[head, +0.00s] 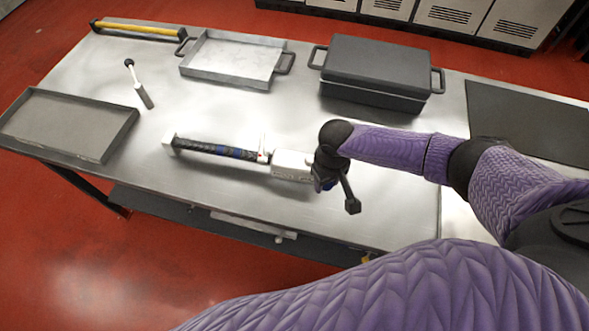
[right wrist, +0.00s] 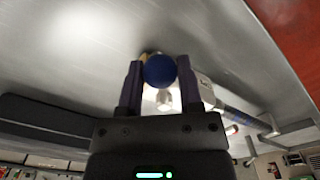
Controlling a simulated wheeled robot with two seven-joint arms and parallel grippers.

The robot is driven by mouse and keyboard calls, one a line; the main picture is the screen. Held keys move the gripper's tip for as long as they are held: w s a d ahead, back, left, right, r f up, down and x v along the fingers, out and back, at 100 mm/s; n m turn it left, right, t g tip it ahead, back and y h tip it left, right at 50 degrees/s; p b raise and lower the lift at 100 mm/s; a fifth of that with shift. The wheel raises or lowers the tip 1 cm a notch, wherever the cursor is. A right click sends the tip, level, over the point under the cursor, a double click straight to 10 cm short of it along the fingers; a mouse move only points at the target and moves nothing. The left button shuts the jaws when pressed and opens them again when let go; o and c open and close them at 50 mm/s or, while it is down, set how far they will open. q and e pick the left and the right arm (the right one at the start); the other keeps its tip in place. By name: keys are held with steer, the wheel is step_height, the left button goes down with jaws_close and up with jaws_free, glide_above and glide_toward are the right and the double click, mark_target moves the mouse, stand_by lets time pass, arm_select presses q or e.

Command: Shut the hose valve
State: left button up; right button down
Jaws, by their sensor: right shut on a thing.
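The hose assembly (head: 215,150) lies along the middle of the metal table, a dark hose with blue parts between white end pieces. A white block (head: 292,165) at its right end reaches up to my right gripper (head: 322,184), which hides what lies under it. In the right wrist view a round blue knob (right wrist: 160,70) sits between the two fingers of my right gripper (right wrist: 159,83), which is shut on it. A pale metal fitting (right wrist: 164,99) shows beyond the knob. I cannot tell the valve's setting. My left gripper is not in view.
A dark lidded box (head: 375,72) and a shallow two-handled tray (head: 232,60) stand at the back. A grey tray (head: 66,124) is at the left, near a small brush-like tool (head: 139,88). A dark mat (head: 530,122) lies at the right. Bare table surrounds the hose.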

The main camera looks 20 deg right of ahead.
steer(key=shift+d+n, duration=0.45)
steer(key=shift+n, duration=0.15)
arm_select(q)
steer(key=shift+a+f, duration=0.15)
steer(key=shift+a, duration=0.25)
arm_select(e)
steer(key=shift+w+d+n, duration=0.15)
steer(key=shift+d+n, duration=0.25)
steer(key=shift+n, duration=0.2)
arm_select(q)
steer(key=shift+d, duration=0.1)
arm_select(e)
steer(key=shift+d, duration=0.1)
steer(key=shift+w+d+n+b, duration=0.2)
steer(key=shift+d+n+b, duration=0.2)
steer(key=shift+n, duration=0.3)
steer(key=shift+c, duration=1.6)
jaws_free()
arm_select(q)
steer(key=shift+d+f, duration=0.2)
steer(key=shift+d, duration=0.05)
